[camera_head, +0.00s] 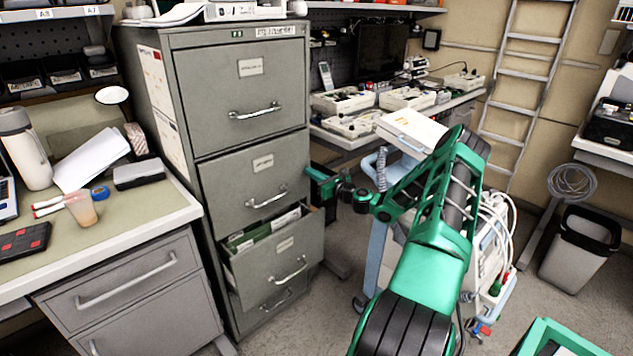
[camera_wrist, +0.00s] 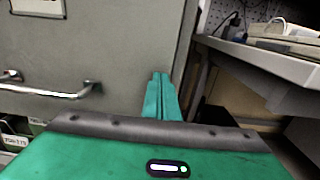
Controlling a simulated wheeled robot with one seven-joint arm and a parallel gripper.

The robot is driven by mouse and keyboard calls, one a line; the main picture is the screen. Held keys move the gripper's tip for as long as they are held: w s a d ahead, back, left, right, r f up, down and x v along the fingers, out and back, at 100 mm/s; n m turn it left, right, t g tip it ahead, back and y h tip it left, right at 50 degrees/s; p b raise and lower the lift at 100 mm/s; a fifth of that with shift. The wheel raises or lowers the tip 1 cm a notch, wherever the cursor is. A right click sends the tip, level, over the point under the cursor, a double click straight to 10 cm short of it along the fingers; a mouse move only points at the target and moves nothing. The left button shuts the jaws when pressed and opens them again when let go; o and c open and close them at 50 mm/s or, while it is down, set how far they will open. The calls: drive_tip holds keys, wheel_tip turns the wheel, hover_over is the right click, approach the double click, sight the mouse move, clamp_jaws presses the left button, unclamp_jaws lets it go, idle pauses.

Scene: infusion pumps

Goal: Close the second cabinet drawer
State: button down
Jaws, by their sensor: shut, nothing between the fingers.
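A grey filing cabinet (camera_head: 184,200) stands left of centre in the head view, its drawers stacked in a column. The second drawer from the top (camera_head: 235,182) looks flush; its handle (camera_wrist: 50,90) shows at the left of the wrist view. The third drawer from the top (camera_head: 280,262) is pulled out, with green and white files (camera_head: 262,230) inside. My gripper (camera_head: 312,173) is at the cabinet's right front edge, level with the second drawer. In the wrist view its shut, empty fingers (camera_wrist: 160,96) point toward the grey front near that edge. Contact cannot be told.
A desk (camera_head: 120,225) with a cup and papers stands left of the cabinet. A workbench (camera_head: 345,138) with white devices is behind my gripper. A blue-framed cart (camera_head: 377,240) stands behind my arm. A bin (camera_head: 575,262) is at the right. Floor is clear before the cabinet.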

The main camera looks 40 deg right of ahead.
drive_tip(key=w, duration=0.2)
drive_tip(key=shift+w+r, duration=0.2)
drive_tip(key=shift+w, duration=0.2)
drive_tip(key=shift+r, duration=0.2)
drive_tip(key=shift+w, duration=0.1)
drive_tip(key=shift+a, duration=0.1)
drive_tip(key=s+f, duration=0.1)
drive_tip(key=s, duration=1.3)
drive_tip(key=shift+s+d, duration=0.3)
